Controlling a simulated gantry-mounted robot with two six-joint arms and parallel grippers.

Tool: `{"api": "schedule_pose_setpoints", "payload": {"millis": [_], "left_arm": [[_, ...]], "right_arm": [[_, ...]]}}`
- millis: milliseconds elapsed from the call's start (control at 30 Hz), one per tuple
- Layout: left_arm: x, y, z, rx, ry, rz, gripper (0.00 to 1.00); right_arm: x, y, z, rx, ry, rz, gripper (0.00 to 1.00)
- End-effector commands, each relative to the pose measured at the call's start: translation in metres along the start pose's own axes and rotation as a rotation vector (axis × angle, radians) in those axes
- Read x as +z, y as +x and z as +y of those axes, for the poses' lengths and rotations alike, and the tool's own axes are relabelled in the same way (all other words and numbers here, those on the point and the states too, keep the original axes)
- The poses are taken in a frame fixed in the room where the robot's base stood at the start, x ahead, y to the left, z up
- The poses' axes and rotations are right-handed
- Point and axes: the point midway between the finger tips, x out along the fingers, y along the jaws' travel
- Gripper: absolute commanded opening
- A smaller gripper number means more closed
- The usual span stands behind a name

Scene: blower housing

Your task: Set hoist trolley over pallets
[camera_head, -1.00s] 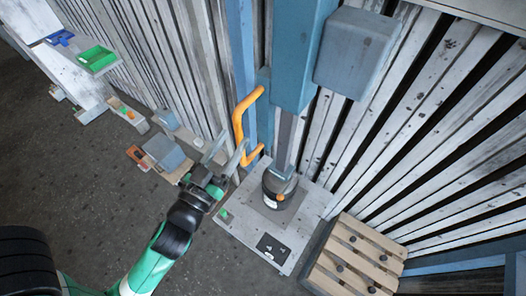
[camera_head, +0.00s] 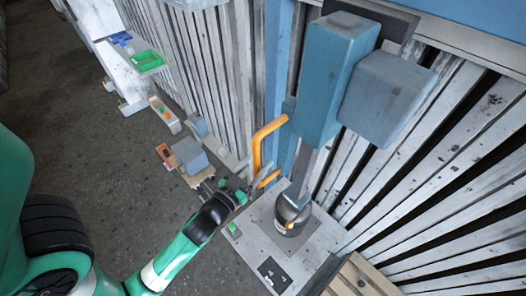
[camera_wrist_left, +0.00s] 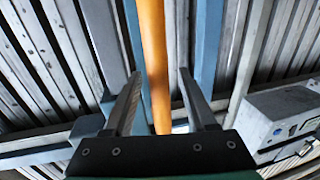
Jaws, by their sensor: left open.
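A tall blue unit (camera_head: 328,85), which may be the hoist trolley, stands against the slatted wall with a grey box (camera_head: 388,98) on its side. An orange bar handle (camera_head: 258,147) sticks out on its left. Below the unit a dark round part (camera_head: 292,215) is over a grey plate (camera_head: 262,250). My left gripper (camera_head: 262,178) is open at the lower part of the handle. In the left wrist view the orange bar (camera_wrist_left: 155,60) runs between the open fingers (camera_wrist_left: 159,75); contact cannot be told. A wooden slatted pallet (camera_head: 362,278) is partly cut off at the bottom. My right gripper is not in view.
A grey block (camera_head: 189,156) on a wooden base and an orange tray (camera_head: 165,155) lie on the floor left of the gripper. A green bin (camera_head: 147,61) sits on a white bench at upper left. Dark floor at left is open.

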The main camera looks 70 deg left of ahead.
Motion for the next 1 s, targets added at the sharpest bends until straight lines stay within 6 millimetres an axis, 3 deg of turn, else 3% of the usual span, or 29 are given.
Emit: {"api": "schedule_pose_setpoints", "payload": {"millis": [200, 467, 767, 1000], "left_arm": [[0.0, 0.023, 0.0, 0.0, 0.0, -0.001, 0.57], [0.001, 0.025, 0.0, 0.001, 0.0, -0.001, 0.57], [0.001, 0.024, 0.001, 0.001, 0.0, -0.001, 0.03], [0.001, 0.024, 0.001, 0.001, 0.0, -0.001, 0.0]], "right_arm": [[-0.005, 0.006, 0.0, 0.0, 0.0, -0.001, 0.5], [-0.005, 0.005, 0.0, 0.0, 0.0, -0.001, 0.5], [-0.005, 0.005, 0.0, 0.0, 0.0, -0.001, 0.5], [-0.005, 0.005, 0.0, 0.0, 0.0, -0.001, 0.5]]}}
